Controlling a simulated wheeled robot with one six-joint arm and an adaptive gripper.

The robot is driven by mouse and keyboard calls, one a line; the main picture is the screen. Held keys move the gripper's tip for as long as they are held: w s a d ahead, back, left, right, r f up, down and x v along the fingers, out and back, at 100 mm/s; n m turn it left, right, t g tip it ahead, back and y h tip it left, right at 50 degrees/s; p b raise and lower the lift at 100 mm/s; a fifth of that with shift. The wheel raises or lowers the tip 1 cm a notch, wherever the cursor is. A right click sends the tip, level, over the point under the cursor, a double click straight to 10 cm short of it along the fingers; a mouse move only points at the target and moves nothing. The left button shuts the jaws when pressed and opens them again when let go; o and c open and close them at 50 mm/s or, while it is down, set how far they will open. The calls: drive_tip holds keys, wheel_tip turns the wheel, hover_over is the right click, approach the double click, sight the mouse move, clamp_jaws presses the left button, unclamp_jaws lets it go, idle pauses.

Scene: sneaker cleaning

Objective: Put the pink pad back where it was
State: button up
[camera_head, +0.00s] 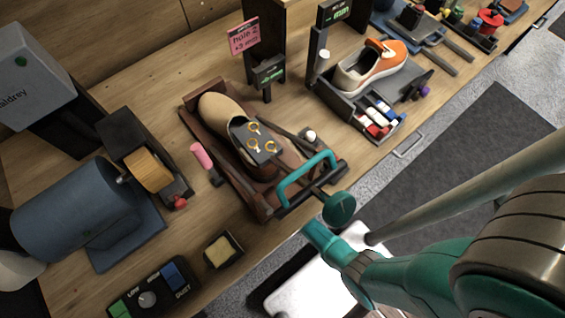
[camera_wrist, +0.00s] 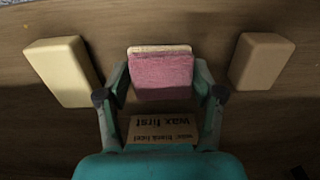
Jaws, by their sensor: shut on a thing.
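The pink pad (camera_wrist: 162,75), with a pale tan backing along its far edge, is between the fingers of my gripper (camera_wrist: 162,80) in the wrist view. My gripper is shut on its two sides. A pale yellow pad (camera_wrist: 62,72) lies to the left and a tan pad (camera_wrist: 259,61) to the right, both apart from the fingers. Behind them is a brown wooden surface (camera_wrist: 210,24). I cannot tell whether the pink pad touches it. A tan label reading "wax first" upside down (camera_wrist: 163,128) shows between the finger bases. I cannot make out the pink pad in the head view.
In the head view, a tan shoe (camera_head: 222,112) sits in a brown cradle with a teal handle (camera_head: 287,190). An orange and white sneaker (camera_head: 372,70) stands behind it. A blue machine (camera_head: 70,215), a small yellow block (camera_head: 222,250) and a control box (camera_head: 150,298) occupy the bench's left.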

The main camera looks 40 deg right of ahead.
drive_tip(key=shift+f, duration=0.6)
drive_tip(key=o, duration=1.1)
drive_tip(key=shift+f, duration=0.1)
wheel_tip(320, 180, up, 12)
drive_tip(key=shift+d, duration=0.1)
